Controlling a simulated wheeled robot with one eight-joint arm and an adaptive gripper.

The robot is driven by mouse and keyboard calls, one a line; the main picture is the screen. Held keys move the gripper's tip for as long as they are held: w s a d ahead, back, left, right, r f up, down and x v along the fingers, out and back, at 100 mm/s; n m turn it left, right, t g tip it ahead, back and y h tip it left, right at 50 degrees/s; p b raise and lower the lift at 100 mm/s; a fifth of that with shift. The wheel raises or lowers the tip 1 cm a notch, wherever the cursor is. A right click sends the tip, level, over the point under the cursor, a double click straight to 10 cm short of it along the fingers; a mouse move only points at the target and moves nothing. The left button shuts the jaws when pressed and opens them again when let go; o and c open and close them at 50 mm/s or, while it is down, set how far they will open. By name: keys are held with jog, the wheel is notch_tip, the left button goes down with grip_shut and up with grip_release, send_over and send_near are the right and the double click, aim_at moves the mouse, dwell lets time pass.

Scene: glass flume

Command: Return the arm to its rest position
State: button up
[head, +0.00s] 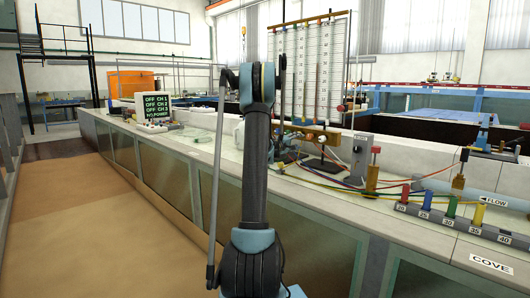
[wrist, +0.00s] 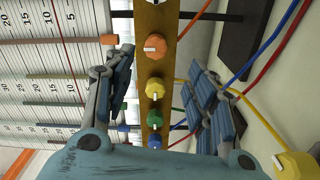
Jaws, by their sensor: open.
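My gripper (wrist: 160,68) shows in the wrist view with its two fingers spread apart and nothing held between them. Beyond the gap runs a brass-coloured bar (wrist: 155,20) with a row of coloured knobs: orange (wrist: 155,46), yellow (wrist: 154,88), green (wrist: 155,117) and blue (wrist: 154,141). I cannot tell how far the fingertips are from the bar. In the head view my arm (head: 256,165) stands up in front of the flume wall, and the gripper is hidden behind it.
The long glass-sided flume (head: 315,235) runs along the right. On its ledge are a monitor (head: 157,106), a gauge board (head: 312,70), cables (head: 330,183) and a numbered rack of coloured plugs (head: 450,220). The brown floor (head: 90,225) at left is clear.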

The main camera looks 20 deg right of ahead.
jog(key=s+a+m+g+y, duration=0.25)
jog(key=s+a+y, duration=0.35)
jog(key=s+a, duration=1.35)
jog(key=s+a+f+y, duration=0.3)
jog(key=s+a+f, duration=0.3)
jog(key=s+a, duration=0.4)
jog(key=s+a+f+g+y, duration=0.1)
jog(key=s+a+f+y, duration=0.3)
jog(key=s+a, duration=0.6)
jog(key=s+a+f+g+y, duration=0.1)
jog(key=s+a+f+y, duration=0.2)
jog(key=s+a+f, duration=0.6)
jog(key=shift+s+a+n+y, duration=0.35)
jog(key=shift+s+a, duration=0.65)
jog(key=shift+s, duration=0.25)
jog(key=shift+w+f, duration=0.2)
jog(key=shift+w, duration=0.25)
